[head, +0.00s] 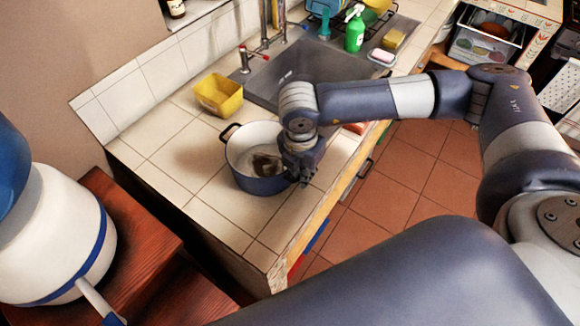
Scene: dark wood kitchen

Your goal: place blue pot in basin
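The blue pot (258,184) stands upright on the tiled counter, with a white inside and a dark handle on its left. A dark patch shows inside it; I cannot tell whether it is shadow or an object. The grey basin (290,68) is set into the counter beyond the pot and is partly hidden by my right arm. My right gripper (299,172) is at the pot's right rim, pointing down. The arm hides the far right rim and any handle there, and I cannot tell whether the fingers are closed on it. My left gripper is out of view.
A yellow container (218,96) stands between pot and wall. The faucet (264,36) rises behind the basin. A green bottle (354,33) and a sponge (394,38) are at the far side. A white-and-blue dispenser (62,225) stands at left. Counter left of the pot is clear.

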